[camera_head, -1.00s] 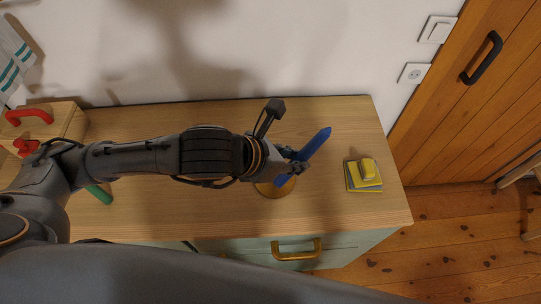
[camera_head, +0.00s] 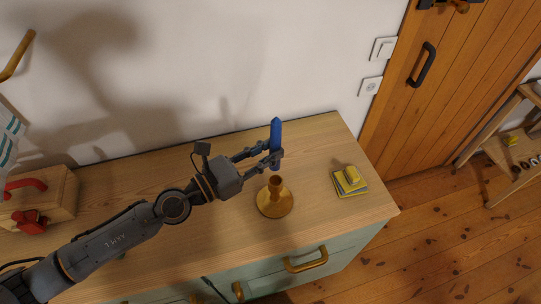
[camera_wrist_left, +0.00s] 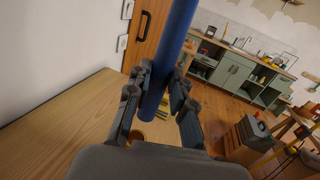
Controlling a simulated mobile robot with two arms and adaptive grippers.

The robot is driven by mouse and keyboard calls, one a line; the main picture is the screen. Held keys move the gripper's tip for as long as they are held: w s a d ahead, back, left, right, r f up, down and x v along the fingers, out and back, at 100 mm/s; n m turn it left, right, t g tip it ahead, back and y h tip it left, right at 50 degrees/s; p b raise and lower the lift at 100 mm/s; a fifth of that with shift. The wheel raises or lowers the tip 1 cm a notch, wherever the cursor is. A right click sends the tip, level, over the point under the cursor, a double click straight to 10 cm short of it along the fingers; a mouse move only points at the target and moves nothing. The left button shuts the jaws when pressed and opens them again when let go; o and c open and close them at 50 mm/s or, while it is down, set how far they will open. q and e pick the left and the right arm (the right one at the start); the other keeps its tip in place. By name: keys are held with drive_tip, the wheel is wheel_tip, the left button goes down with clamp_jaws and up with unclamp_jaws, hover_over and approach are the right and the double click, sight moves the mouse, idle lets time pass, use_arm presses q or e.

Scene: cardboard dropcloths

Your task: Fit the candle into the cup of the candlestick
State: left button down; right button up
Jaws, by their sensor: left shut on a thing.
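The blue candle (camera_head: 276,136) stands nearly upright in my left gripper (camera_head: 273,156), which is shut on it. It also shows in the left wrist view (camera_wrist_left: 172,50), between the fingers (camera_wrist_left: 160,98). The brass candlestick (camera_head: 275,201) stands on the wooden top of the cabinet, its cup facing up and empty. The candle's lower end is apart from the cup and appears above and behind it in the head view. In the wrist view only a bit of the brass shows below the fingers. My right gripper is not in view.
A yellow and grey-blue stack (camera_head: 349,181) lies right of the candlestick on the cabinet top (camera_head: 318,150). A wooden box with red parts (camera_head: 50,200) stands at the left end. The wall rises behind. The top around the candlestick is clear.

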use_arm(q)
drive_tip(key=shift+w+d+f, duration=0.15)
drive_tip(key=shift+w+d, duration=0.2)
wheel_tip(320, 180, down, 6)
drive_tip(key=b, duration=0.5)
drive_tip(key=shift+s+a, duration=0.15)
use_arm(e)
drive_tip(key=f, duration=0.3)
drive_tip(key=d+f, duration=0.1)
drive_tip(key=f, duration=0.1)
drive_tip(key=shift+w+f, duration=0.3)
use_arm(q)
drive_tip(key=shift+r, duration=0.2)
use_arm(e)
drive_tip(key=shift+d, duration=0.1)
use_arm(q)
drive_tip(key=shift+b, duration=0.3)
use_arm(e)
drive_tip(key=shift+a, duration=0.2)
use_arm(q)
drive_tip(key=shift+f+b, duration=2.05)
drive_tip(key=shift+f, duration=0.05)
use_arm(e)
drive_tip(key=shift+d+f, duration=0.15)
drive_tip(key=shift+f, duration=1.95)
